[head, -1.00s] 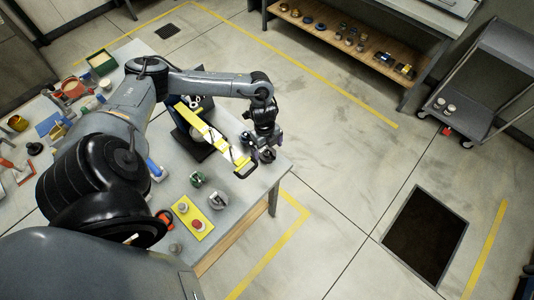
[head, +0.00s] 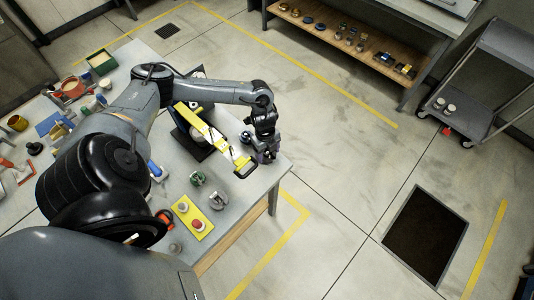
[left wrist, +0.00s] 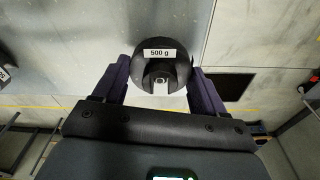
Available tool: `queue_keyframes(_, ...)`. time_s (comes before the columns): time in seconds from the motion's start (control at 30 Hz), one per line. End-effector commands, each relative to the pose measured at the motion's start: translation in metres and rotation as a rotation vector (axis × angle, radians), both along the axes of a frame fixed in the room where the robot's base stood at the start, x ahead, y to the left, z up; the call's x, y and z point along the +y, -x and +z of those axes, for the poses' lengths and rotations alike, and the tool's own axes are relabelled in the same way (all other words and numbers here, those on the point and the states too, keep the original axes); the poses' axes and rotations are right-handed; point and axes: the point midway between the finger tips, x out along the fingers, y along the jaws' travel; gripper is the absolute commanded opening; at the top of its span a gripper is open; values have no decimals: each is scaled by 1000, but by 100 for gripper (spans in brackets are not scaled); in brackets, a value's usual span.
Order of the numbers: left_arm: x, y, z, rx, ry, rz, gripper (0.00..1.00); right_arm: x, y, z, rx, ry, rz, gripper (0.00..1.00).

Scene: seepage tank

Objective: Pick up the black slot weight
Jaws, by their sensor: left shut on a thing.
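The black slot weight (left wrist: 160,42) shows in the left wrist view as a dark round disc with a slot and a white "500 g" label. It sits between the two purple-dark fingers of my left gripper (left wrist: 161,80), which are shut on its sides. In the head view my left gripper (head: 266,156) points down at the table's right corner, and the weight is hard to make out there. My right gripper is not in view.
A yellow bar device (head: 214,136) on a dark base stands just left of the gripper. A yellow plate with a red button (head: 198,225) and small clamp-like parts (head: 218,199) lie nearer. The grey table (head: 270,180) ends close to the gripper, with open floor beyond.

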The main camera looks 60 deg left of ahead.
Motion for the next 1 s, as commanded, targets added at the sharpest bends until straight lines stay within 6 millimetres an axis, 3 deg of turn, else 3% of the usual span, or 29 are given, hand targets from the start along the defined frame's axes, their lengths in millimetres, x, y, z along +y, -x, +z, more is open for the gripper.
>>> queue_keyframes(0.1,0,-1,1,-2,1,0,19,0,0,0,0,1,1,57)
queue_keyframes(0.47,0,-1,5,-2,1,0,18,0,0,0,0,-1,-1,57)
queue_keyframes(0.67,0,-1,20,-4,0,-1,18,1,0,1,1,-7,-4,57)
queue_keyframes(0.83,1,-2,43,-5,-1,-1,18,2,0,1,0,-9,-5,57)
queue_keyframes(1.0,-31,4,60,-5,3,-5,18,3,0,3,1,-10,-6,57)
